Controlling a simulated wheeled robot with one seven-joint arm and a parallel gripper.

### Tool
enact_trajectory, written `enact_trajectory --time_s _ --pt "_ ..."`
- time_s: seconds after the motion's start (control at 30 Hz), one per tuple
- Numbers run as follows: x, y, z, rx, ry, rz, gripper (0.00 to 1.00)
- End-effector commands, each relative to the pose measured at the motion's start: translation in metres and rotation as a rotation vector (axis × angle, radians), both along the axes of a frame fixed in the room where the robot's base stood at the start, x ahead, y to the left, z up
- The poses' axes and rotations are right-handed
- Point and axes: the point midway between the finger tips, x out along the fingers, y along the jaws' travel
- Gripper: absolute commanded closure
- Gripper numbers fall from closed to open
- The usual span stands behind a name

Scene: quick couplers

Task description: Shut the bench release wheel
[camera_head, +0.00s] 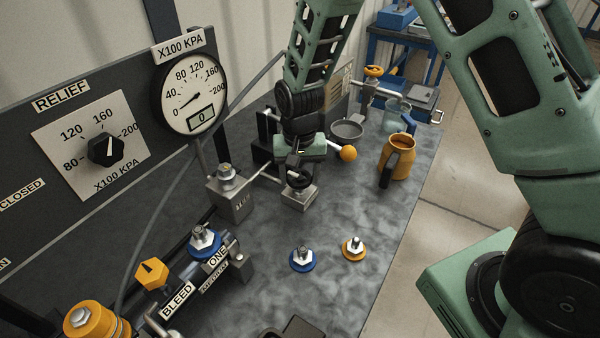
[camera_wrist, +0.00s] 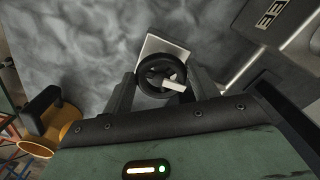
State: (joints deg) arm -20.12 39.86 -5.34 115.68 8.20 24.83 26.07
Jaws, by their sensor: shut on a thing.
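The bench release wheel is a small black handwheel (camera_head: 299,180) on a grey metal block, right of a grey valve body. In the wrist view, the wheel (camera_wrist: 148,70) sits between my two fingers, with a pale bar across its hub. My gripper (camera_head: 296,167) comes down from above and is shut on the wheel's rim; it also shows in the wrist view (camera_wrist: 163,86). The wheel's near side is partly hidden by the fingers. I cannot tell how far the wheel is turned.
A round gauge (camera_head: 189,97) shows 0 on its display. An orange ball knob (camera_head: 348,153) is right of my gripper. An orange jug (camera_head: 400,158) and a grey dish (camera_head: 346,130) stand beyond. Blue (camera_head: 303,260) and yellow (camera_head: 353,249) couplers stand on the open bench in front.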

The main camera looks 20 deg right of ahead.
Motion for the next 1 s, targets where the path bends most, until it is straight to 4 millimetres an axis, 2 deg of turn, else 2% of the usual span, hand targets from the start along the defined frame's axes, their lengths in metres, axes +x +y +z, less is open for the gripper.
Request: enact_trajectory --time_s 0.67,0.7,0.77,1.0 --pt "0.0016 0.0005 0.0008 0.001 -0.004 -0.065 0.64" --pt "0.0016 0.0005 0.0008 0.001 -0.004 -0.066 0.36" --pt "0.0014 0.0005 0.0007 0.001 -0.003 -0.065 0.19" --pt "0.0008 0.0004 0.0004 0.001 -0.001 -0.063 0.19"
